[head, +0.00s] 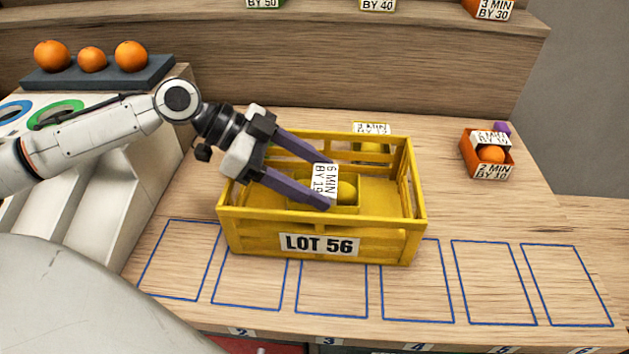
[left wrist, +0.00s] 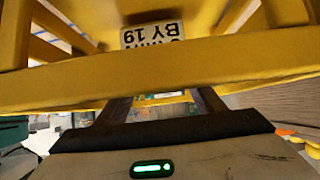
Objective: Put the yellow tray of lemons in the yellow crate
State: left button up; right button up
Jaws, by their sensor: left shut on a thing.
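The yellow crate (head: 243,242), marked LOT 56, stands on the wooden table. Inside it, low down, is a small yellow tray (head: 348,208) with a lemon (head: 346,190) showing and a white card reading 6 MIN BY 19 (head: 325,180). My left gripper (head: 328,184) reaches over the crate's left side, its two purple fingers shut on the tray at the card end. Whether the tray touches the crate floor I cannot tell. The left wrist view shows a card (left wrist: 152,34) beyond a yellow crate bar (left wrist: 200,72). My right gripper is not in view.
Another carded lemon tray (head: 372,148) shows at the crate's back wall, seemingly behind it. An orange tray (head: 487,170) stands at right. Blue outlined slots (head: 495,282) line the front, the right ones empty. Oranges sit on a dark slab (head: 98,78) at back left.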

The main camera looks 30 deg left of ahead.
pick_arm(q)
jog(key=shift+f, duration=0.65)
jog(key=shift+f, duration=0.15)
jog(key=o, duration=1.2)
